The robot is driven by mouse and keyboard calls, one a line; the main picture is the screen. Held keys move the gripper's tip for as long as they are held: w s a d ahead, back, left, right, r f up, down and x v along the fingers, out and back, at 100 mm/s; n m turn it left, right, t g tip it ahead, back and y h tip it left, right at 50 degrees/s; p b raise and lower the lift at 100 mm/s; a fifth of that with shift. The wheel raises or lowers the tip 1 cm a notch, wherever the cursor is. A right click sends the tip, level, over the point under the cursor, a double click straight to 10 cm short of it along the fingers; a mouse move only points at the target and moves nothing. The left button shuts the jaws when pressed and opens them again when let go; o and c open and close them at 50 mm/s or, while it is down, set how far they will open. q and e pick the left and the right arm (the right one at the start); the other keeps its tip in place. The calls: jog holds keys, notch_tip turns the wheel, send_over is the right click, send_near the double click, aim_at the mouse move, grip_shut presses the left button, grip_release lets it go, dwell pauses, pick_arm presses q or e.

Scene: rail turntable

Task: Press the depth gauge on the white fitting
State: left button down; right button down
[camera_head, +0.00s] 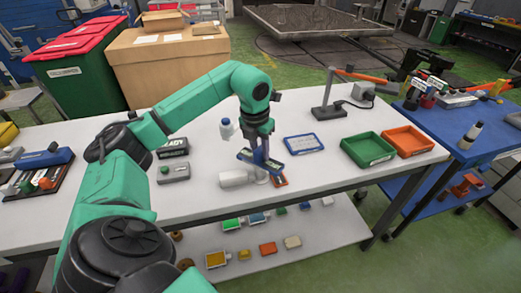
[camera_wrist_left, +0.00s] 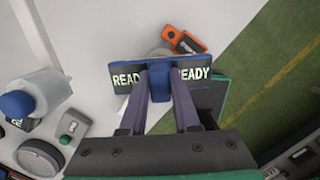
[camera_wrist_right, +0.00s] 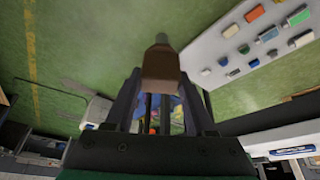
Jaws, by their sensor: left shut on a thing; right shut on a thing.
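The depth gauge is a blue bar (camera_wrist_left: 130,78) with READY lettering on its face. My left gripper (camera_wrist_left: 160,88) is shut on its middle. In the head view the gauge (camera_head: 259,162) is tilted, below my left gripper (camera_head: 262,146). The white fitting (camera_head: 234,179) lies on the table just below and left of the gauge. I cannot tell whether they touch. In the left wrist view a pale round part, mostly hidden behind the gauge, may be the fitting. My right gripper (camera_wrist_right: 160,95) is shut on a brown block with a grey tip (camera_wrist_right: 161,66), above the floor and out of the head view.
An orange piece (camera_head: 280,182) lies beside the gauge. A white bottle (camera_head: 226,129), a grey box with a green button (camera_head: 173,173) and a blue-framed panel (camera_head: 303,144) are nearby. Green (camera_head: 368,161) and orange (camera_head: 407,153) trays stand at the right. A shelf with small parts is below.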

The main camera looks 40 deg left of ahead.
pick_arm(q)
jog(key=shift+s+r, duration=0.15)
pick_arm(e)
jog(key=shift+s+r, duration=0.1)
pick_arm(q)
jog(key=shift+w, duration=0.2)
jog(key=shift+s+f, duration=0.1)
jog(key=shift+f, duration=0.1)
jog(key=shift+f+b, duration=0.35)
pick_arm(e)
jog(key=shift+f, duration=0.4)
pick_arm(q)
jog(key=shift+f, duration=0.1)
pick_arm(e)
jog(key=shift+r, duration=0.1)
dwell(0.6)
jog(key=shift+r, duration=0.1)
